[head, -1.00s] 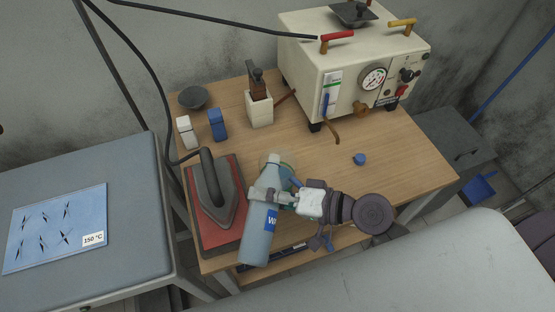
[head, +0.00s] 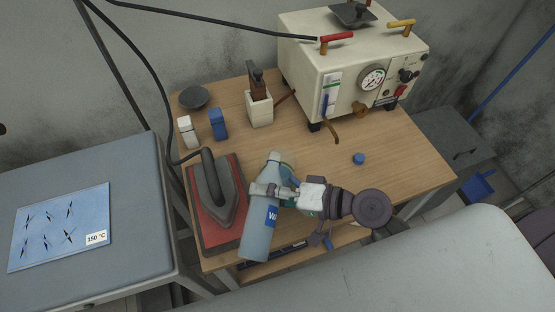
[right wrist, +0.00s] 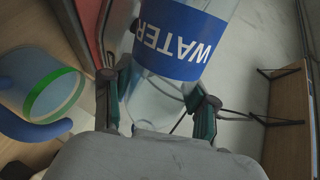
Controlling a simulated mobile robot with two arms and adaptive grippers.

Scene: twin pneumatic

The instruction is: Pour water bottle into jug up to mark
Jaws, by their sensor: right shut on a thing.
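The water bottle (head: 257,236), clear bluish with a blue label, is tilted in the head view, its narrow end towards the back of the table. My right gripper (head: 269,190) is shut around it; in the right wrist view the fingers (right wrist: 160,105) flank the bottle (right wrist: 180,40) below its WATER label. In the right wrist view the jug (right wrist: 55,97) shows at left with a green band and blue handle. No water stream is discernible. My left gripper is not in view.
An iron (head: 210,190) on a red mat (head: 202,232) stands close left of the bottle. A blue cap (head: 359,158) lies on the table (head: 400,165) to the right. A cream machine with a gauge (head: 345,75) fills the back right.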

